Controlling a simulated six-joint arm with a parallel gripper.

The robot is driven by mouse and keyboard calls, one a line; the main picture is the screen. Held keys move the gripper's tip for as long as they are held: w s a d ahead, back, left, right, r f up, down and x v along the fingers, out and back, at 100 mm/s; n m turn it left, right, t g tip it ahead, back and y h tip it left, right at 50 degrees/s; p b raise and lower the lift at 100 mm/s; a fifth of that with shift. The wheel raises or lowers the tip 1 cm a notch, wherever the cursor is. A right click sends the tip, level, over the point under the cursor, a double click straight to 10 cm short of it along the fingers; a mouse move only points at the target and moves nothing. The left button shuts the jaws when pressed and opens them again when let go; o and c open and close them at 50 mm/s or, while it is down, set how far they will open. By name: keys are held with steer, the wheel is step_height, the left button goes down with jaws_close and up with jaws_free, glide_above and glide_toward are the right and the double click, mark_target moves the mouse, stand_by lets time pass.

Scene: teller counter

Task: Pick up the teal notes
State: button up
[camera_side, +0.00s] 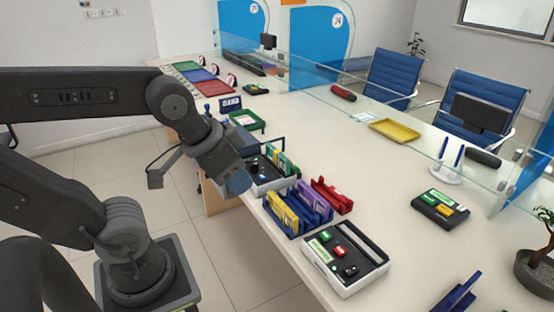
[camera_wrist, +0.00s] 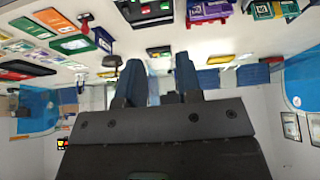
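Teal-green notes (camera_side: 283,162) stand upright beside a yellow piece in a holder on the counter, right of my gripper in the side view. A green, note-like piece (camera_wrist: 32,27) shows at the upper left of the wrist view; I cannot tell if it is the same item. My gripper (camera_side: 238,183) is near the counter's front edge, left of the notes and apart from them. In the wrist view its two dark blue fingers (camera_wrist: 160,82) stand apart with nothing visible between them.
A blue holder with yellow and purple notes (camera_side: 298,208), a red holder (camera_side: 332,196) and a white-edged device (camera_side: 345,256) stand to the right. A glass screen (camera_side: 400,115) runs along the back. The counter's middle (camera_side: 345,145) is fairly clear.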

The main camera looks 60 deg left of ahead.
steer(key=shift+o, duration=1.4)
steer(key=w+a+r+m+g+y, duration=0.1)
steer(key=w+a+r+m, duration=0.15)
steer(key=w, duration=0.35)
steer(key=w+a+r+m+y, duration=0.1)
steer(key=w+a+m, duration=0.25)
steer(key=w, duration=0.25)
steer(key=m+g+y, duration=0.2)
steer(key=m+g, duration=0.3)
steer(key=m, duration=0.7)
glide_above(277, 151)
steer(key=d, duration=0.6)
step_height(277, 151, down, 15)
steer(key=x, duration=0.5)
steer(key=w+x, duration=0.1)
steer(key=x, duration=0.2)
steer(key=shift+a, duration=0.5)
steer(key=shift+s+a+x, duration=0.1)
steer(key=shift+a+x, duration=0.05)
steer(key=shift+x, duration=1.3)
steer(key=shift+s+a+x, duration=0.1)
steer(key=shift+x, duration=1.3)
steer(key=shift+r, duration=0.1)
steer(key=shift+c, duration=0.4)
steer(key=shift+y, duration=0.3)
jaws_close()
